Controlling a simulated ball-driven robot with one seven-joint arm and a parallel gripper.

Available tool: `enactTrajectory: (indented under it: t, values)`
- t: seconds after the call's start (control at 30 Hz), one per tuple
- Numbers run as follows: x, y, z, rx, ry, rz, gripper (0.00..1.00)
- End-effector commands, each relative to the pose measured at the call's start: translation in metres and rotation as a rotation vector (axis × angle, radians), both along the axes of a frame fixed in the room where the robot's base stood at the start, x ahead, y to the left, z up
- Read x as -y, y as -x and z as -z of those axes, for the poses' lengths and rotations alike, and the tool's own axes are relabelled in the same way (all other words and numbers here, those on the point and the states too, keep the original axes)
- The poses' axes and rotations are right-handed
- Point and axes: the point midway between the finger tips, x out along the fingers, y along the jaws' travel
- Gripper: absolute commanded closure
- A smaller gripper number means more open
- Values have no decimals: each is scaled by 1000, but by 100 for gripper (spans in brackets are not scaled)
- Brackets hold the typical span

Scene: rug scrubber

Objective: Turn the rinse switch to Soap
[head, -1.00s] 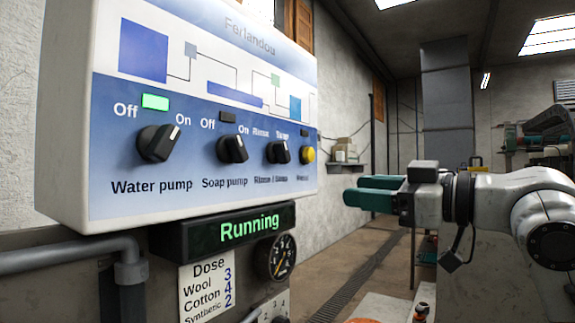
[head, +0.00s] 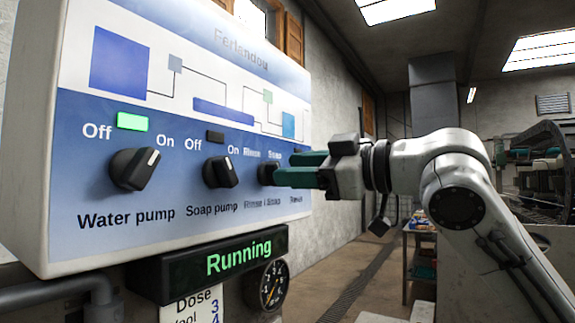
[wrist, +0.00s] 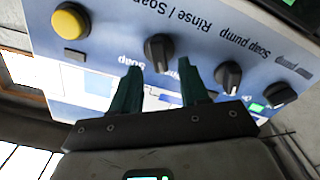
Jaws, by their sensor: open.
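The rinse switch is a dark knob on the blue and white control panel, between the labels Rinse and Soap. In the head view the knob (head: 266,173) is partly covered by my gripper (head: 279,169). In the wrist view, where the panel appears upside down, the knob (wrist: 159,48) sits beyond and roughly between my green fingertips (wrist: 160,68). My gripper is open, with a finger on each side of the knob's line. Whether the fingers touch the knob is unclear. I cannot tell which way its pointer is set.
The soap pump knob (head: 220,172) and water pump knob (head: 135,169) are to the left on the panel (head: 75,215). A yellow button (wrist: 70,21) is close on the other side. A display reading Running (head: 238,258) and a gauge (head: 267,285) are below.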

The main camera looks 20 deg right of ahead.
Motion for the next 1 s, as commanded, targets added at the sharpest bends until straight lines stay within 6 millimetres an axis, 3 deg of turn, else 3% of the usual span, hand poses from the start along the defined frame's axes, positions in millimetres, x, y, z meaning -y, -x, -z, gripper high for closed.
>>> enactTrajectory:
  t: [0.2, 0.53, 1.0]
  values:
    - [-11, -16, 0, -1, -1, 0, 55]
    - [-13, -18, 0, -1, -1, 0, 55]
    - [-13, -18, 0, -1, -1, 0, 100]
